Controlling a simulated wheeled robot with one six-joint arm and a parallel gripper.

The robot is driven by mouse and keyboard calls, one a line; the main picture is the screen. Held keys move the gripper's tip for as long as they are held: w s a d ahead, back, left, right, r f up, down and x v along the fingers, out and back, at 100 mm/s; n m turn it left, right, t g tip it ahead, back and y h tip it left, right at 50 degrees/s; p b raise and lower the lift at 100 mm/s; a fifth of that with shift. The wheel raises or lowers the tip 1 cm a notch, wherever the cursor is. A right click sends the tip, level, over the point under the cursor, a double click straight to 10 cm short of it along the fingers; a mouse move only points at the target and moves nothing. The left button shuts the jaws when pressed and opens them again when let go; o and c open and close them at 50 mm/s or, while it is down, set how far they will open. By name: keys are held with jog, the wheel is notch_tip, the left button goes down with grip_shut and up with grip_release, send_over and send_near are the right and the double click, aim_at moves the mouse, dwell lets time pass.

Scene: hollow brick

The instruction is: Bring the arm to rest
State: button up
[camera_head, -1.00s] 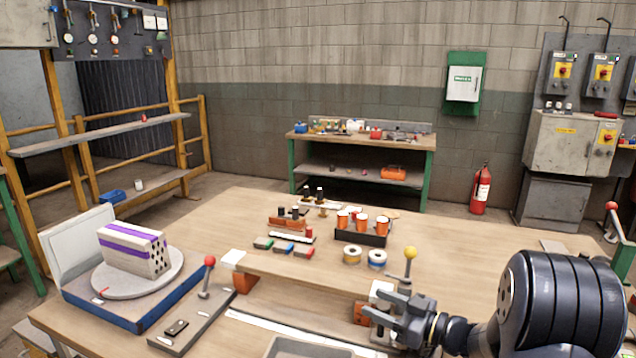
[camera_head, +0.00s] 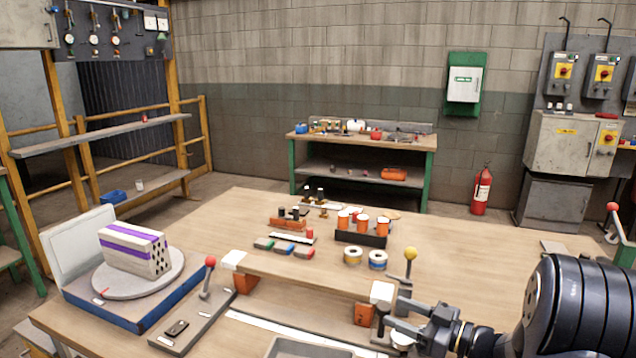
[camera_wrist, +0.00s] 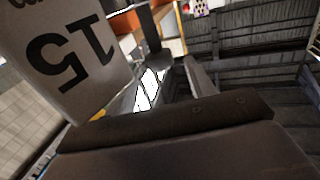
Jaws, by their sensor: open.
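My gripper (camera_head: 388,316) is at the lower right of the head view, over the near edge of the workbench (camera_head: 440,235). Its two fingers are apart, with nothing held between them. A small white block on an orange support (camera_head: 382,291) stands just behind the fingers, close to a yellow-knobbed lever (camera_head: 410,254). In the wrist view a light panel marked 15 (camera_wrist: 68,55) fills the upper left, close to the camera. The hollow brick (camera_head: 134,250), pale with purple bands, rests on a round turntable (camera_head: 168,277) at the left, far from my gripper.
A red-knobbed lever (camera_head: 210,262) stands on a grey plate near the front. Orange spools in a black tray (camera_head: 361,239), tape rolls and small coloured blocks occupy the bench middle. A grey bin (camera_head: 300,347) is at the front edge. The right part of the benchtop is mostly clear.

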jog(key=v, duration=0.6)
jog(key=shift+s+d, duration=0.2)
jog(key=shift+d, duration=0.1)
jog(key=x, duration=0.9)
jog(key=s+x, duration=0.1)
jog(key=x, duration=0.4)
jog(key=shift+w+a+b, duration=0.25)
jog(key=shift+a+b, duration=0.05)
jog(key=shift+a, duration=0.3)
